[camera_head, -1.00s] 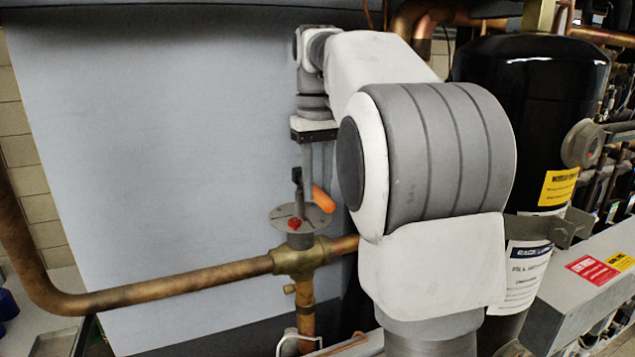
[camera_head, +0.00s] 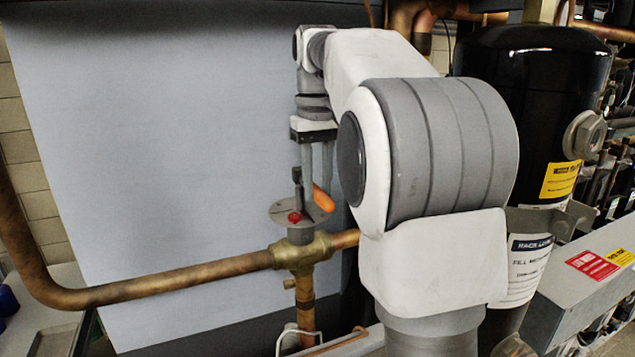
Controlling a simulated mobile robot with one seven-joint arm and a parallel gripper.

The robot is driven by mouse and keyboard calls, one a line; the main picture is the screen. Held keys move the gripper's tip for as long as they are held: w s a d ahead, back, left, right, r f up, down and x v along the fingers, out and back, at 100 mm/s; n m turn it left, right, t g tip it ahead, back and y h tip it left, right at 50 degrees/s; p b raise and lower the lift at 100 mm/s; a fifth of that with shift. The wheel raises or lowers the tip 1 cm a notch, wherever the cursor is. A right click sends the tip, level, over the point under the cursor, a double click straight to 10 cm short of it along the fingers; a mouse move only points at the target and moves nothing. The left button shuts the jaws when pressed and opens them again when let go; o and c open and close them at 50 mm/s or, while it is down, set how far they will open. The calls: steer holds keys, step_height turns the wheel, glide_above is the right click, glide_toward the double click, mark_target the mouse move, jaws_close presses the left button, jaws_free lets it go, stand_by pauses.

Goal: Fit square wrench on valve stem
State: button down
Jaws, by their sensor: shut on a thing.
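My gripper (camera_head: 315,192) points down above the brass valve (camera_head: 302,252), with its fingers shut on the square wrench. The wrench has an orange handle (camera_head: 323,199) that sticks out to the right of the fingers, and a dark upright part (camera_head: 297,180) shows to their left. Below the wrench is a round grey plate (camera_head: 284,212) with a red mark (camera_head: 294,217), on top of the valve. The valve stem itself cannot be made out, and I cannot tell whether the wrench is around it or only above it.
A copper pipe (camera_head: 160,285) runs left from the valve and bends upward. A large grey panel (camera_head: 180,150) stands behind. A black tank (camera_head: 530,95) and a grey box rail (camera_head: 590,275) are at the right. My arm hides part of the middle.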

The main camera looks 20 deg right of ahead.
steer(key=shift+c, duration=1)
jaws_free()
steer(key=shift+r+p, duration=0.7)
steer(key=shift+r, duration=3.3)
steer(key=s+a+f+t+b, duration=0.3)
steer(key=s+a+f+b, duration=0.1)
steer(key=s+f, duration=0.7)
steer(key=s+a+f+t+b, duration=0.2)
steer(key=s+a+f, duration=0.3)
steer(key=s+f, duration=0.6)
step_height(320, 180, down, 4)
steer(key=shift+s+a+r+t+b, duration=0.15)
steer(key=shift+a+t+b, duration=0.2)
steer(key=shift+b, duration=0.5)
